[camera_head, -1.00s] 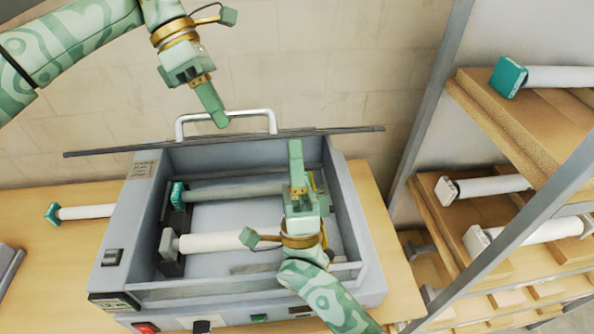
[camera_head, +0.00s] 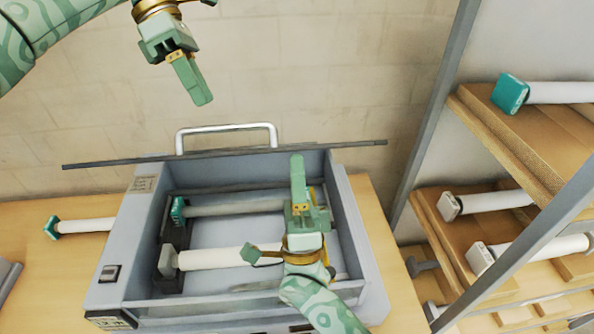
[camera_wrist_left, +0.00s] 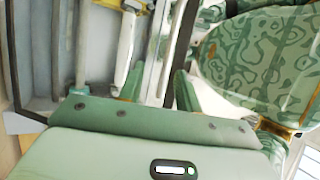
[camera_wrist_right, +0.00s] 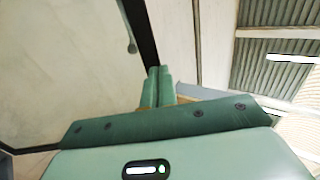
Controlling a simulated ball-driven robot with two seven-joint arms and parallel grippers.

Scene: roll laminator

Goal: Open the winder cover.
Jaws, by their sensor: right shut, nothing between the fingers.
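The winder cover (camera_head: 330,147) appears in the head view as a thin dark panel seen almost edge-on, raised along the back of the grey laminator box (camera_head: 118,255). Its pale bar handle (camera_head: 227,128) stands above it. The box is open to view from above. My left gripper (camera_head: 203,98) is above the handle, apart from it; in the left wrist view its fingers (camera_wrist_left: 158,88) are spread with nothing between them. My right gripper (camera_head: 297,160) is over the right part of the box, fingers pointing toward the cover; in the right wrist view its fingers (camera_wrist_right: 157,85) are together and empty.
Inside the box lie a white roll (camera_head: 215,258) and a greyer roll (camera_head: 235,206). Another roll (camera_head: 85,226) lies on the wooden table (camera_head: 385,240) at left. A shelf rack with rolls and a grey post (camera_head: 432,110) stands close at right. A wall is behind.

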